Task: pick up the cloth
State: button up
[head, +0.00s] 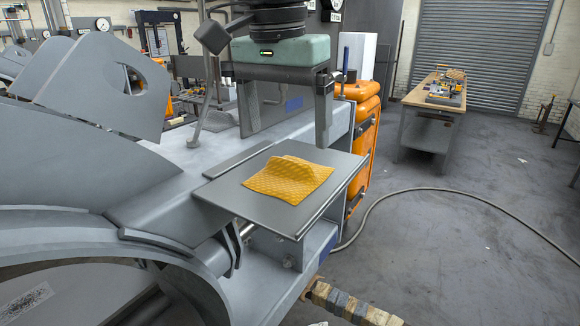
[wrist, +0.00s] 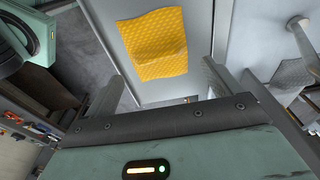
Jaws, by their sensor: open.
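The cloth (head: 285,183) is yellow-orange with a quilted pattern. It lies on a flat grey plate (head: 232,196), with a raised fold standing up along its far part. In the wrist view the cloth (wrist: 153,46) shows at the top, between the lines of the two fingers. My gripper (head: 285,140) has a teal body and hangs above and behind the cloth in the head view, fingers pointing down. It is open and empty, apart from the cloth. The fingers also show in the wrist view (wrist: 163,72).
The plate sticks out from a large grey machine (head: 175,170) on the left. An orange tank (head: 363,130) stands behind the plate. A hose (head: 430,190) runs over the floor, which is mostly clear at right. A workbench (head: 430,105) with tools stands farther back.

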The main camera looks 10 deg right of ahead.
aim_at(290, 161)
jog(key=shift+d+f+p, duration=0.2)
jog(key=shift+f+p, duration=0.45)
jog(key=shift+f, duration=0.75)
jog(key=shift+d+f+p, duration=0.15)
jog(key=shift+f+p, duration=0.45)
jog(key=shift+f, duration=0.75)
jog(key=c, duration=0.6)
